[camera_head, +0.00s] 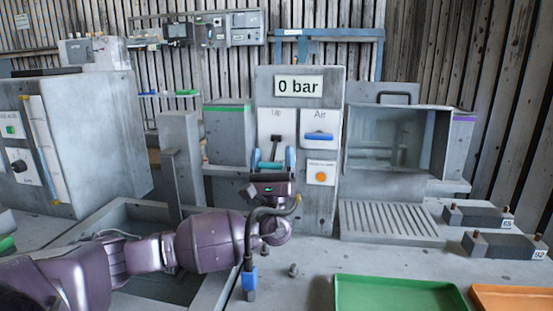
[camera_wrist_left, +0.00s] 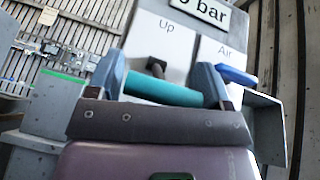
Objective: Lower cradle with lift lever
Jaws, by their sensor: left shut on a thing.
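The lift lever has a teal handle (camera_wrist_left: 165,91) on a dark stem and comes out of a white plate marked "Up". It also shows small in the head view (camera_head: 270,165). My left gripper (camera_head: 272,157) reaches the lever from the front. Its two blue fingers stand at either end of the handle in the left wrist view (camera_wrist_left: 162,85), shut on it. The lower part of the lever's plate is hidden behind my gripper. I cannot tell which part is the cradle. My right gripper is not in view.
The panel (camera_head: 262,90) reads "0 bar". Right of the lever are a blue Air handle (camera_head: 319,138) and an orange button (camera_head: 321,177). A slatted grate (camera_head: 387,221), dark blocks (camera_head: 478,215), a green tray (camera_head: 395,292) and an orange tray (camera_head: 512,297) are at the right.

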